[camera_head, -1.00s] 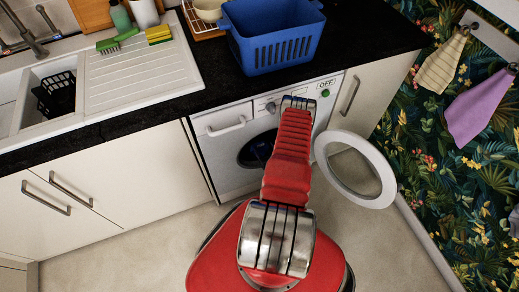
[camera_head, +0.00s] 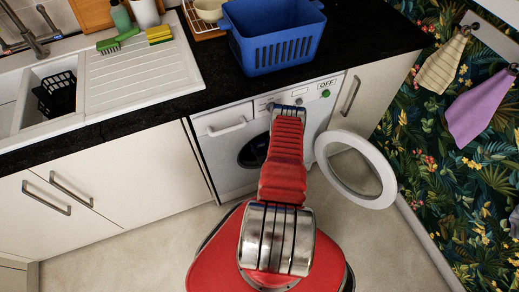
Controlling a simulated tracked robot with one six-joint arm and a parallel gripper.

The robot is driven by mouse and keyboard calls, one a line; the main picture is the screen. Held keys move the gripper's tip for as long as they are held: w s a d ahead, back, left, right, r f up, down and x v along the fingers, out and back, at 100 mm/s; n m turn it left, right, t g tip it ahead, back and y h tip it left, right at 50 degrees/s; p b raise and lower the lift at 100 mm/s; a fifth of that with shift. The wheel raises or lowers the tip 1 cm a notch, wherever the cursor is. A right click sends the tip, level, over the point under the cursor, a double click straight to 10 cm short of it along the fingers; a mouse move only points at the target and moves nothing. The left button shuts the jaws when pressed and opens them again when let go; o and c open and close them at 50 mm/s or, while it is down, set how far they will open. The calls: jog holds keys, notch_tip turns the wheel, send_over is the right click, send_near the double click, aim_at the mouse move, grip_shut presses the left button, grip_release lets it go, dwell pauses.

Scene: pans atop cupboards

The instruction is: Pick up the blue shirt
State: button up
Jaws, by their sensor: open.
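I cannot make out a blue shirt in this view. The washing machine (camera_head: 229,171) stands under the worktop with its round door (camera_head: 357,191) swung open to the right. Its drum opening (camera_head: 253,152) is dark, and my red arm covers its right part. My arm reaches up from the base to the front of the machine. My gripper is hidden behind the arm, so its place relative to the drum cannot be seen.
A blue plastic basket (camera_head: 274,55) sits on the black worktop (camera_head: 379,35) above the machine. A sink with a drainer (camera_head: 140,75) is at left. White cupboards (camera_head: 135,175) flank the machine. Purple (camera_head: 478,108) and striped (camera_head: 442,65) towels hang at right. Floor at lower left is clear.

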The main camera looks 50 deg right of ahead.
jog(key=shift+x, duration=1.1)
jog(key=c, duration=1.5)
